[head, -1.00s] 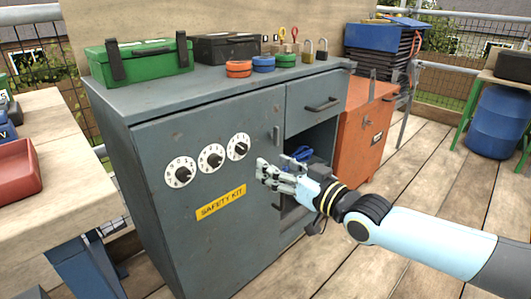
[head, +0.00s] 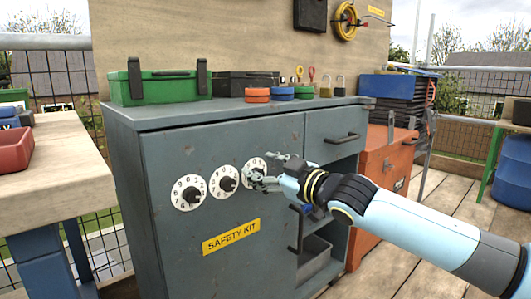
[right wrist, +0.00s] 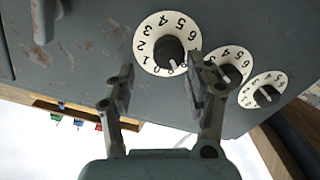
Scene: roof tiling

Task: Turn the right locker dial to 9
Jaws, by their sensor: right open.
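The right locker dial (head: 250,165) is a white numbered disc with a dark knob on the grey cabinet door, partly covered by my right gripper (head: 261,171) in the head view. In the right wrist view this dial (right wrist: 148,52) is nearest, seen upside down. Its knob's white mark points toward the bottom of that picture, near the 0; the exact digit is hard to read. My right gripper (right wrist: 160,68) is open and empty, its fingers in front of the dial, with no clear contact. My left gripper is out of view.
The middle dial (head: 225,181) and left dial (head: 189,193) sit beside it, above a yellow SAFETY KIT label (head: 231,237). A door handle (right wrist: 42,20) is close by. An open shelf and an orange cabinet (head: 385,175) lie to the right.

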